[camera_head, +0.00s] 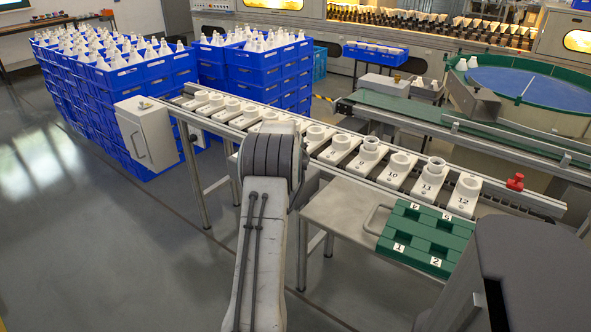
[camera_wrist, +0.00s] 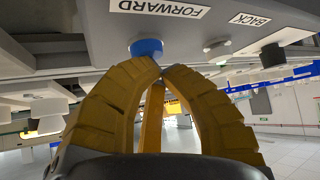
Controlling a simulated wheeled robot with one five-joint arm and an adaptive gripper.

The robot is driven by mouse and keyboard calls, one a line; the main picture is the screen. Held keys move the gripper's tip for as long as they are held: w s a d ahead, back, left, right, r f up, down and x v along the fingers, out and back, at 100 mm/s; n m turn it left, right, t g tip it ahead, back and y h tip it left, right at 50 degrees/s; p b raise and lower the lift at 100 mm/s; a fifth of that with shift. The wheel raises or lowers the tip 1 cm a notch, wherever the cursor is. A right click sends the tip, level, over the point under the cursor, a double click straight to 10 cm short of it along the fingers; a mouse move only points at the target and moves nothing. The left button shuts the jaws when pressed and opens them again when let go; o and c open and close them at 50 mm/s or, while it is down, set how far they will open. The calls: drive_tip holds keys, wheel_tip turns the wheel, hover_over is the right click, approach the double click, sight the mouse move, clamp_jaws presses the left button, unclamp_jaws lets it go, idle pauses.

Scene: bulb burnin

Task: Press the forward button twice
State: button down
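In the wrist view, the blue forward button (camera_wrist: 146,47) sits on a grey panel (camera_wrist: 215,20), beside a label reading FORWARD (camera_wrist: 160,8) that appears upside down. My gripper (camera_wrist: 157,72) has yellow fingers with their tips together, and nothing shows between them. The fingertips are just below the blue button in the picture; I cannot tell whether they touch it. A pale grey button (camera_wrist: 217,48) sits to the right, near the BACK label (camera_wrist: 249,19). In the head view, my arm hides the gripper, and I cannot make out the forward button.
A conveyor (camera_head: 240,124) carries a row of white numbered holders (camera_head: 432,183). A green tray (camera_head: 419,243) lies on a grey side table (camera_head: 340,208). A red knob (camera_head: 515,182) is at the rail's right end. Stacked blue crates (camera_head: 108,100) stand at left. Floor is clear at lower left.

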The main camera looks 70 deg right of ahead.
drive_tip(key=shift+r+p, duration=0.55)
drive_tip(key=shift+r, duration=0.55)
drive_tip(key=shift+r+p, duration=1.65)
drive_tip(key=shift+r, duration=0.7)
